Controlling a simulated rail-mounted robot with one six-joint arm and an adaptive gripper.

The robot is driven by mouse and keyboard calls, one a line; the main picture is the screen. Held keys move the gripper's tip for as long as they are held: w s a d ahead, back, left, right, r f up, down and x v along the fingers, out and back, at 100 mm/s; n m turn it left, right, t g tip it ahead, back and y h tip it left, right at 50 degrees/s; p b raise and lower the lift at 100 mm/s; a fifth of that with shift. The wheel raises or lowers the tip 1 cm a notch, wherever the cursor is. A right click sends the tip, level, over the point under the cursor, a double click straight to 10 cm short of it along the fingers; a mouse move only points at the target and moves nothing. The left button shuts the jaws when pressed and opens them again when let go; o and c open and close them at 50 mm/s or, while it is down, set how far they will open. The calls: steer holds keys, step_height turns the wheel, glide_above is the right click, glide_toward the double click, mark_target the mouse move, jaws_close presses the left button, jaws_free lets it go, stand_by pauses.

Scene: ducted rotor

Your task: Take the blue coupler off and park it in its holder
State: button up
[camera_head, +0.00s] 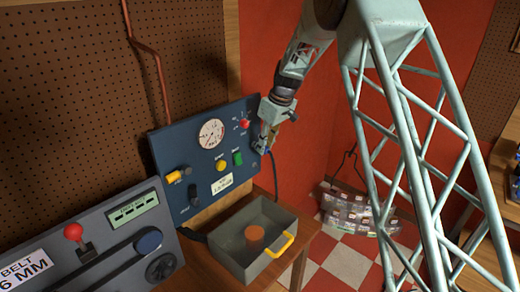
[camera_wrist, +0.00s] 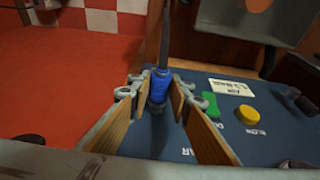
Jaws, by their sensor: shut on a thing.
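The blue coupler (camera_wrist: 160,86) stands between the two fingers of my gripper (camera_wrist: 157,80) in the wrist view, with a dark hose (camera_wrist: 165,40) running from its far end. My gripper is shut on it. In the head view my gripper (camera_head: 266,140) is at the right edge of the blue control panel (camera_head: 205,143), and a bit of blue shows just below it. I cannot tell whether the coupler still sits on a fitting, as its near end is against the dark panel. I cannot make out its holder.
The panel carries a gauge (camera_head: 211,133), a red knob (camera_head: 245,124), a green button (camera_head: 238,158) and a yellow button (camera_head: 221,165). A grey tray (camera_head: 225,243) with a yellow handle stands on the bench below. A grey belt machine (camera_head: 115,240) is at the left.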

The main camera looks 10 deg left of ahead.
steer(key=shift+s+d+b, duration=0.45)
steer(key=shift+d+b, duration=0.05)
steer(key=shift+d, duration=0.15)
steer(key=shift+s+d+b, duration=0.45)
steer(key=shift+d+b, duration=0.05)
steer(key=shift+d, duration=0.1)
steer(key=shift+r, duration=0.15)
stand_by(0.3)
steer(key=shift+v, duration=1.45)
steer(key=s+d+f+b+x, duration=0.1)
steer(key=s+d+b+x, duration=0.1)
steer(key=b+x, duration=0.7)
steer(key=shift+w+x, duration=0.3)
steer(key=shift+x, duration=2.05)
steer(key=shift+w+a+r, duration=0.1)
steer(key=shift+w+a, duration=0.25)
steer(key=shift+a, duration=0.2)
stand_by(1.0)
